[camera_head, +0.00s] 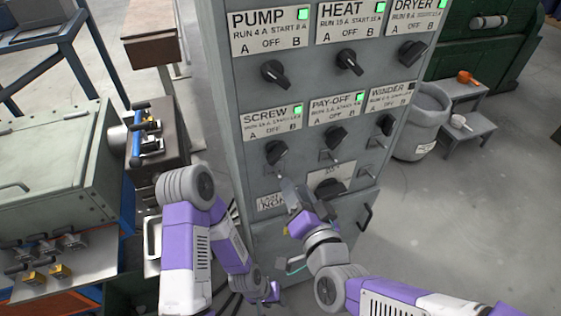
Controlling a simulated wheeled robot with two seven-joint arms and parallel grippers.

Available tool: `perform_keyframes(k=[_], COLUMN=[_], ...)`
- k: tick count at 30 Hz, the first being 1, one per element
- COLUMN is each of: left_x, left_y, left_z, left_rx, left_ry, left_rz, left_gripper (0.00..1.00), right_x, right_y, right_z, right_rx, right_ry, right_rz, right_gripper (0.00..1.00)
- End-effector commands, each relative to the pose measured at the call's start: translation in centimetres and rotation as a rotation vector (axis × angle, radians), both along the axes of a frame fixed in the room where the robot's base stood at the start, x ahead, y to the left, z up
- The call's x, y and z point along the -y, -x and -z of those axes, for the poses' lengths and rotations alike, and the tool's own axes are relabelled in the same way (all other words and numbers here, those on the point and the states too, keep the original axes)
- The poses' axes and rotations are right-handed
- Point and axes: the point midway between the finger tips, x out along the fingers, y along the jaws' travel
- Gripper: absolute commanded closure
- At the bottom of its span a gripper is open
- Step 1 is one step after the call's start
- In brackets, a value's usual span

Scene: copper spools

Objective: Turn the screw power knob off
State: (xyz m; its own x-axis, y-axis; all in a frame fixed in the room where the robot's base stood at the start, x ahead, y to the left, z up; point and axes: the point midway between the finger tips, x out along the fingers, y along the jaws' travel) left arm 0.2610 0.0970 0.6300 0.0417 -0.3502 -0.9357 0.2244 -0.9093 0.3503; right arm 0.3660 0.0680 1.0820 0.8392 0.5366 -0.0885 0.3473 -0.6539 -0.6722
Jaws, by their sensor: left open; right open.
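The SCREW knob (277,152) is a black rotary knob on the grey control cabinet (225,100), below the SCREW label (268,122) marked A, OFF and B. The label's lamp is lit green. The knob sits turned at a slant; I cannot tell which mark it points to. My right gripper (288,190) is open just below this knob, with its fingers pointing up near the panel. It appears apart from the knob. My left gripper (272,291) is low in front of the cabinet's lower part, open and holding nothing visible.
The PUMP (275,73), HEAT (349,62) and DRYER (412,51) knobs are above; PAY-OFF (336,137) and WINDER (386,125) knobs are to the right. A grey bin (419,125) stands right of the cabinet.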

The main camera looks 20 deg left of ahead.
Motion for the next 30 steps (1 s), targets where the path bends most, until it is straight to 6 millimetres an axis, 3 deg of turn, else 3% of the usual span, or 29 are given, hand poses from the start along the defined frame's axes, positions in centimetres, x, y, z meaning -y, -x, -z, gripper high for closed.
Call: perform_keyframes(k=[3, 6, 21, 30], left_x=[0.0, 0.0, 0.0, 0.0], left_y=[0.0, 0.0, 0.0, 0.0], left_z=[0.1, 0.1, 0.9, 0.9], left_rx=[0.000, 0.000, 0.000, 0.000], left_ry=[0.000, 0.000, 0.000, 0.000], left_rz=[0.000, 0.000, 0.000, 0.000], left_gripper=[0.57, 0.57, 0.57, 0.57], right_x=[-0.5, -0.8, -4.4, -4.8], right_y=[1.4, 1.5, -3.9, -4.5], right_z=[-2.5, -3.2, -3.1, -3.2], right_rx=[0.040, 0.050, 0.050, 0.050], right_ry=[-0.067, -0.088, -0.085, -0.086], right_rz=[-0.019, -0.023, -0.023, -0.023], right_gripper=[0.58, 0.58, 0.58, 0.58])
